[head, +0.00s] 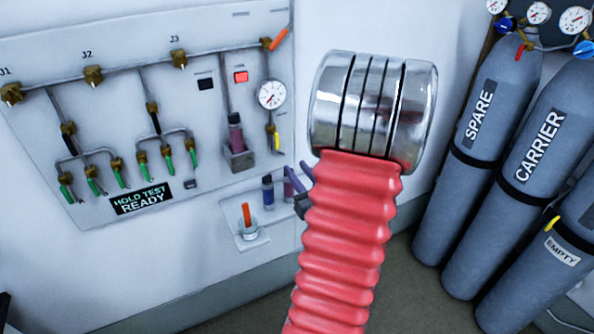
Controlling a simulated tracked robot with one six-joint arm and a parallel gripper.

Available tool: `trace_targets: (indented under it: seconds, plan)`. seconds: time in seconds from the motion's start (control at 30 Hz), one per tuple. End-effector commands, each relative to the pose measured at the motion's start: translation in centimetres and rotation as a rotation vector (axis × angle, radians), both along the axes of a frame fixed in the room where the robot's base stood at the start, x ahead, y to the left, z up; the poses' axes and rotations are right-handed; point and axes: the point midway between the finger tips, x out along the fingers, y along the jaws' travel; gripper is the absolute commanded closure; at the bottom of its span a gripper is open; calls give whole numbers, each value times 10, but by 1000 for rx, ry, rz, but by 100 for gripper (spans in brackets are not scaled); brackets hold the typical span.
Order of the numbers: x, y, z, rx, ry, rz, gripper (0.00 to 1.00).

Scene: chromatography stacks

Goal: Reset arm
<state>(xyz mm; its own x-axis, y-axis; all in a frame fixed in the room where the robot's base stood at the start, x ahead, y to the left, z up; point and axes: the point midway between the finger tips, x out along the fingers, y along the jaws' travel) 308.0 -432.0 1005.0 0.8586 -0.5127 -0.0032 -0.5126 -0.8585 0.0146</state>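My arm, with a red ribbed sleeve and a shiny metal joint, rises through the middle of the head view. My gripper (295,170) shows just left of the sleeve, as two purple fingers partly hidden by the arm. Its fingertips stand apart with nothing seen between them, in front of the wall panel and right of a small vial (268,190).
The wall panel (215,130) carries brass valves, a gauge (271,95), a holder with a dark vial (236,135) and a "HOLD TEST READY" sign (141,198). An orange-handled item stands in a cup (249,228) on a low shelf. Grey cylinders (475,200) stand at right.

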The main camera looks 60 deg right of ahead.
Motion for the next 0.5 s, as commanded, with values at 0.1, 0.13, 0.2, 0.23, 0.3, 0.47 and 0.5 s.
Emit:
trace_targets:
  seconds: [0.1,0.13,0.2,0.23,0.3,0.47,0.5]
  plan:
    - [1,0,0,0,0,1,72]
    - [1,0,0,0,0,1,72]
    - [1,0,0,0,0,1,72]
    - [0,0,0,0,0,1,72]
    - [1,0,0,0,0,1,72]
    - [0,0,-1,-1,5,0,72]
    - [0,-1,-3,2,13,-2,72]
